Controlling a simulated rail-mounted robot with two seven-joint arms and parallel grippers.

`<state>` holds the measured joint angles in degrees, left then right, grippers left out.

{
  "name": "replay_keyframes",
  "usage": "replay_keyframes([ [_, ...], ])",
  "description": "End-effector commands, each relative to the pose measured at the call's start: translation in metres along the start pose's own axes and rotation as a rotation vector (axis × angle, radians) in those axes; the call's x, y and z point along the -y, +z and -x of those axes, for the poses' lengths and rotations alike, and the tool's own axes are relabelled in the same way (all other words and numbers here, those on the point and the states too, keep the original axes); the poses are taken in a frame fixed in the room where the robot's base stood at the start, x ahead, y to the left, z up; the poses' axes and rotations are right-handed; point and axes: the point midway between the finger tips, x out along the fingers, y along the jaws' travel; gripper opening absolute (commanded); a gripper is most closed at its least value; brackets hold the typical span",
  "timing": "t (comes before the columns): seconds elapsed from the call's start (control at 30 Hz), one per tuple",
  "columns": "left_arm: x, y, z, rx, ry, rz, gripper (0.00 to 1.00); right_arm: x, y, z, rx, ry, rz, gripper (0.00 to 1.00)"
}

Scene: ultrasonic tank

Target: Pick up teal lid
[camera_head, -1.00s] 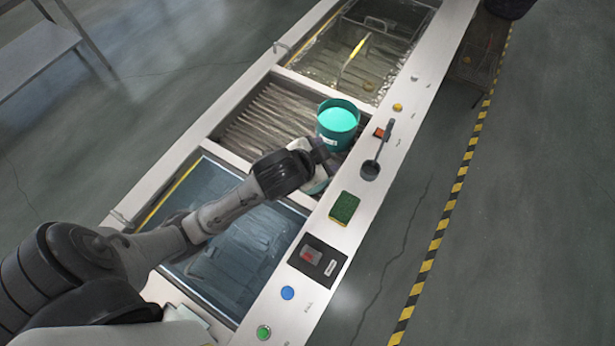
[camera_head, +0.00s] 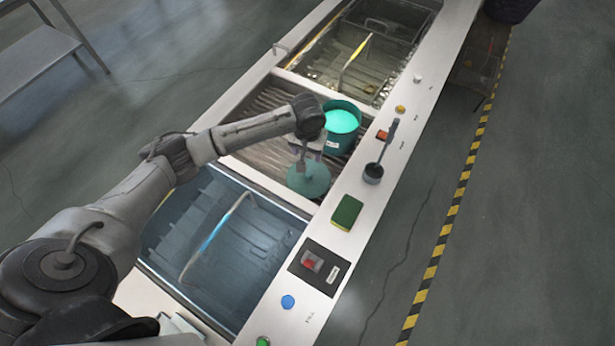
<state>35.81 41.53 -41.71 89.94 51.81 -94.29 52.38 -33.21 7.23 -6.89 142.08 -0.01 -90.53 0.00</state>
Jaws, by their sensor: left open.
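The teal lid (camera_head: 309,183) is a round disc lying on the ribbed middle section of the tank line, just in front of the teal bucket (camera_head: 337,143). My left gripper (camera_head: 301,165) points down over the lid's far part, with its fingers open. The wrist and fingers hide part of the lid's far edge. I cannot tell whether the fingers touch the lid. My right gripper is not in view.
The bucket holds bright teal liquid. A ladle in a dark cup (camera_head: 373,172), a green sponge (camera_head: 347,212) and a red switch panel (camera_head: 318,266) sit on the right rim. A water-filled tank (camera_head: 222,250) lies nearer, another basin (camera_head: 360,50) farther.

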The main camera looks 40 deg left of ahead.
Motion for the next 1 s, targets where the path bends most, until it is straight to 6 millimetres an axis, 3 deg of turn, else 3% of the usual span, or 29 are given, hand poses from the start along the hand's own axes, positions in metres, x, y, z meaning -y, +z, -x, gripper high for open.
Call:
replay_keyframes([
  [0.27,-0.001,0.003,-0.002,0.015,0.002,0.247,0.61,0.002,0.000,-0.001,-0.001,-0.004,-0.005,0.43],
  [0.7,-0.002,0.003,-0.068,0.013,0.002,0.271,0.61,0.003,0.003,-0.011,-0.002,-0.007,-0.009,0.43],
  [1.0,-0.002,0.004,-0.086,0.013,0.002,0.270,0.61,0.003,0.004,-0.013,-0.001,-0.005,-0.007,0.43],
])
